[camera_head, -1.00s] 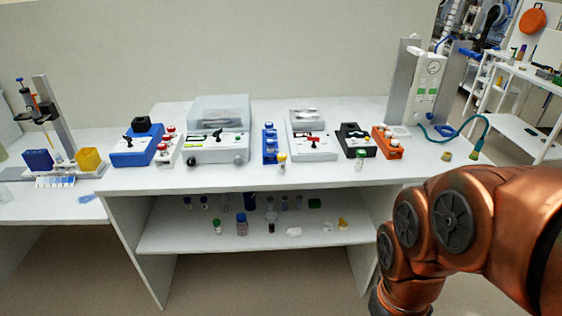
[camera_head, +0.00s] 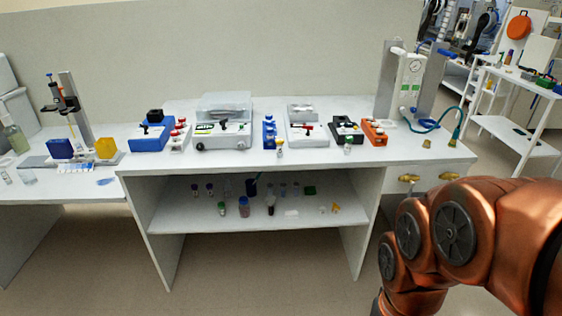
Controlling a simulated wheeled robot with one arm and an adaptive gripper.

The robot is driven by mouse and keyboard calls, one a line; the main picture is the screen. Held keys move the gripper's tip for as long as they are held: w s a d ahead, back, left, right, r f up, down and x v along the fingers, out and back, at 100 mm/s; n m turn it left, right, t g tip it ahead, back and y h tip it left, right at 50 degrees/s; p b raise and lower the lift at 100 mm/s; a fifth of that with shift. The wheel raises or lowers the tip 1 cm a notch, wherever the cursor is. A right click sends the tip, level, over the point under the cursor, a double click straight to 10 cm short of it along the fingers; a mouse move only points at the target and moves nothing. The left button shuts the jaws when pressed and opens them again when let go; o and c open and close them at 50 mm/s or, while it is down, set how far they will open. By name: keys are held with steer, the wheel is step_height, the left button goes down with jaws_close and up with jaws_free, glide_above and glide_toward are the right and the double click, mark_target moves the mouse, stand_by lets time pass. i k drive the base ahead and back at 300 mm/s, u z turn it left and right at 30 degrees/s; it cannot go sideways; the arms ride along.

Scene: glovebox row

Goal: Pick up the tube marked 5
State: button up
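Several small capped tubes stand on the bench, but no number can be read on any of them, so I cannot tell which is marked 5. A green-capped tube (camera_head: 348,147) stands farther right, before a black device. Red-capped tubes (camera_head: 182,125) sit in a white rack at left, and an orange rack (camera_head: 374,133) is at right. My copper arm fills the lower right. My gripper is out of view.
The lower shelf (camera_head: 200,219) holds several small bottles and vials. Benchtop devices line the back of the bench. A tall grey instrument (camera_head: 408,85) with a teal hose stands at the right end. Floor (camera_head: 90,270) is open in front.

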mark_target(280, 142)
steer(key=z, duration=0.05)
steer(key=k, duration=0.65)
steer(key=u, duration=1)
steer(key=i, duration=0.6)
steer(key=u, duration=0.6)
steer(key=i, duration=0.7)
steer(key=z, duration=1.1)
steer(key=i, duration=1)
steer(key=z, duration=0.3)
